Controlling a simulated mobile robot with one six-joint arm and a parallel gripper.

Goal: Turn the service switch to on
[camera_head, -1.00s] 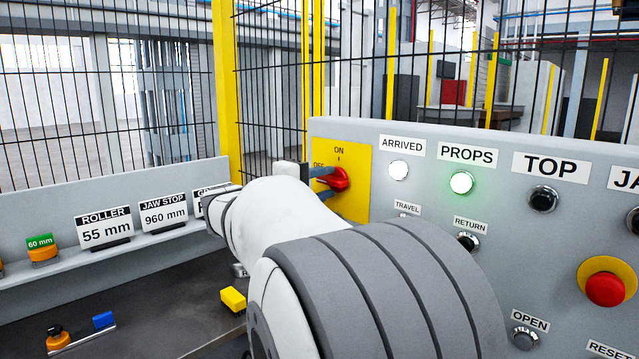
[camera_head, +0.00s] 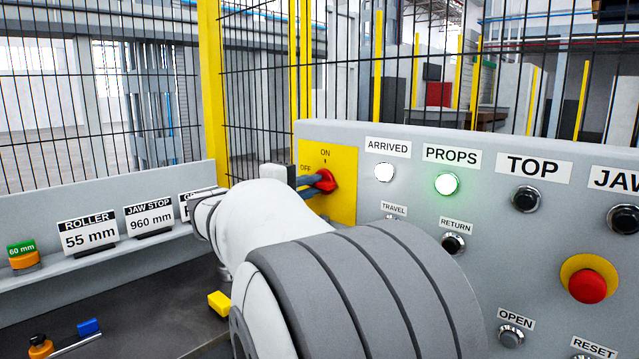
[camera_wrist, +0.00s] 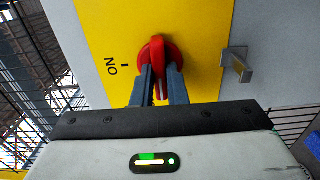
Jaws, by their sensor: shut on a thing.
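The service switch is a red rotary knob (camera_head: 325,181) on a yellow plate (camera_head: 343,160) marked ON at the top and OFF at the left. In the wrist view, the red handle (camera_wrist: 158,54) points toward my gripper, away from the ON mark, which lies to its left. In the head view this is toward the OFF side. My gripper (camera_wrist: 161,82) has one blue-grey finger on each side of the handle and is shut on it. In the head view, my gripper (camera_head: 312,183) reaches the knob from the left, partly hidden by my arm.
The grey panel (camera_head: 400,260) carries lamps, buttons and a red emergency stop (camera_head: 587,286) to the right of the switch. A metal bracket (camera_wrist: 238,65) sticks out beside the plate. A yellow block (camera_head: 220,303) lies on the dark bench. Wire fencing stands behind.

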